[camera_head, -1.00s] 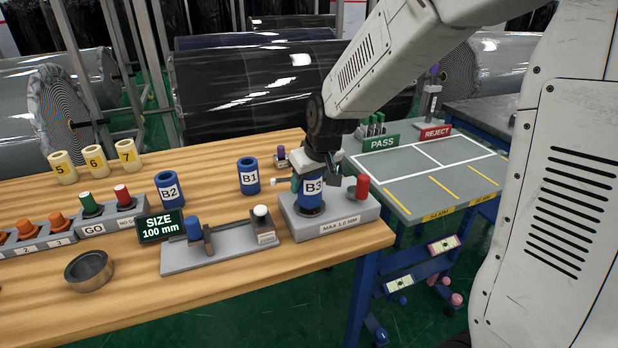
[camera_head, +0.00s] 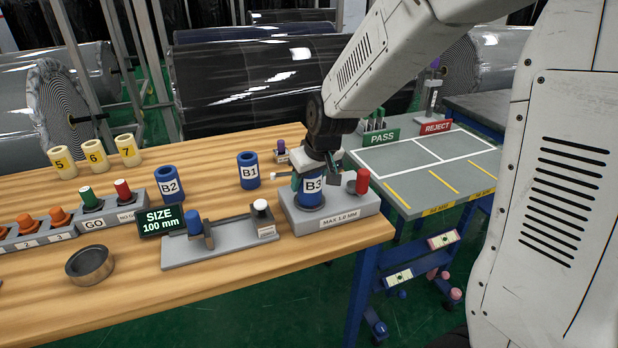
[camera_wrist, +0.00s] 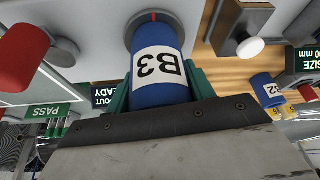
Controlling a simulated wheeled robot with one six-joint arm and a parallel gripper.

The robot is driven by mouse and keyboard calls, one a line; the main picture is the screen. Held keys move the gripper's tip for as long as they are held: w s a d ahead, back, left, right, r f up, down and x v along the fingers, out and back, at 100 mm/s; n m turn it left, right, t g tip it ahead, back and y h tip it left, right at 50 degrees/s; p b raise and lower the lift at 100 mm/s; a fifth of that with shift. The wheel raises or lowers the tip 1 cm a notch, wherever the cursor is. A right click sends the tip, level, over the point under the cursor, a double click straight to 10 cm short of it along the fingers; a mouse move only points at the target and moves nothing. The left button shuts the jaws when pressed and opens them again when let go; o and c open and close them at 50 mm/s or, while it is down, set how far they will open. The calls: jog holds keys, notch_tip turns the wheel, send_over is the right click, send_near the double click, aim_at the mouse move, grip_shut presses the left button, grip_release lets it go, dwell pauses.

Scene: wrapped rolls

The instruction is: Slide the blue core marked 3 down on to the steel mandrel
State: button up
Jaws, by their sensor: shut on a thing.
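The core looks down at the flange, but I cannot tell whether a small gap is left. The steel mandrel is hidden, apparently inside the core.
A red-topped post (camera_head: 362,181) stands close right of the core on the same block. A gauge stand (camera_head: 225,244) with a blue plug lies to the left. Cores B1 (camera_head: 248,171) and B2 (camera_head: 167,185) stand behind. A SIZE display (camera_head: 160,221) reads 100 mm.

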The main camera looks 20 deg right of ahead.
dwell(0.3)
jog(key=o, duration=1.1)
jog(key=shift+o, duration=0.2)
jog(key=v, duration=0.7)
jog(key=shift+s+r, duration=0.15)
jog(key=shift+r, duration=0.25)
jog(key=s+d+r+m+g, duration=0.1)
jog(key=s+r, duration=0.1)
jog(key=s, duration=1.1)
jog(key=s+d+r+m+g, duration=0.1)
jog(key=s+r+g, duration=0.1)
jog(key=s, duration=1.2)
jog(key=shift+s+d+r+h, duration=0.25)
jog(key=shift+d+r+h, duration=0.05)
jog(key=shift+d+h, duration=0.1)
